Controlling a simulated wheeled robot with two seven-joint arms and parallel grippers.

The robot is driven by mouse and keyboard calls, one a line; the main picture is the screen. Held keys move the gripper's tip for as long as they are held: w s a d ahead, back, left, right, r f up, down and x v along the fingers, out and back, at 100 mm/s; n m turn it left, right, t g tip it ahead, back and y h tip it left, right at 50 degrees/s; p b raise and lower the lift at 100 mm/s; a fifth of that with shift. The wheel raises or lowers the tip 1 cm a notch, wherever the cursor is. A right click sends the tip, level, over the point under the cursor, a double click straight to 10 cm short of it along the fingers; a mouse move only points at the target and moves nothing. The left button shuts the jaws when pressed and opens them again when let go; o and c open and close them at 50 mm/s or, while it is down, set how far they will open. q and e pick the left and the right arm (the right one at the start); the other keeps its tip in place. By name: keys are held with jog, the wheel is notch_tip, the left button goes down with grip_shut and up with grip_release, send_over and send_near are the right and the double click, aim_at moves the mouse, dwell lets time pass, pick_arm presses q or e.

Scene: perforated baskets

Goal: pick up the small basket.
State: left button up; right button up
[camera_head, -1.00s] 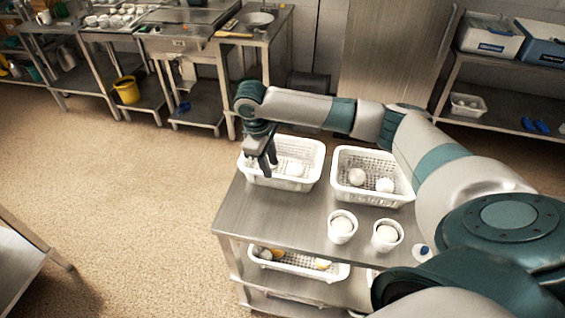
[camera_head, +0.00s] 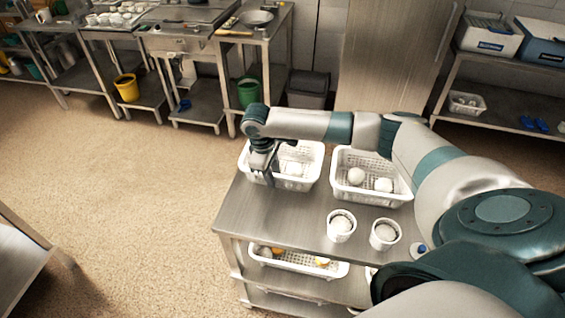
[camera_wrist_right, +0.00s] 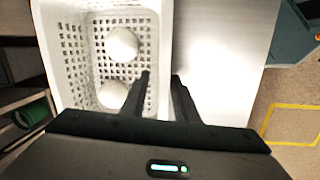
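A white perforated basket (camera_head: 308,176) stands on the left of the metal table top, with white round items inside. A second white basket (camera_head: 345,192) of similar look stands to its right. My right gripper (camera_head: 269,178) is at the near left wall of the left basket. In the right wrist view the fingers (camera_wrist_right: 161,80) are apart, one over the inside of the basket (camera_wrist_right: 52,45) and one outside, with the wall between them. Whether they touch the wall is unclear. My left gripper is out of view.
Two white cups (camera_head: 341,226) with white round items stand at the near side of the table top (camera_head: 265,215). Another white basket (camera_head: 300,262) sits on the shelf below. The floor left of the table is clear.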

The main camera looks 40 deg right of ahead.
jog(key=shift+f, duration=0.2)
dwell(0.3)
grip_shut()
jog(key=shift+r, duration=0.1)
jog(key=shift+w+r+b, duration=0.1)
jog(key=shift+r+b, duration=0.25)
jog(key=shift+r, duration=0.2)
notch_tip(320, 180, up, 9)
jog(key=b, duration=0.2)
jog(key=shift+f+b, duration=0.15)
jog(key=shift+b, duration=0.2)
dwell(1.1)
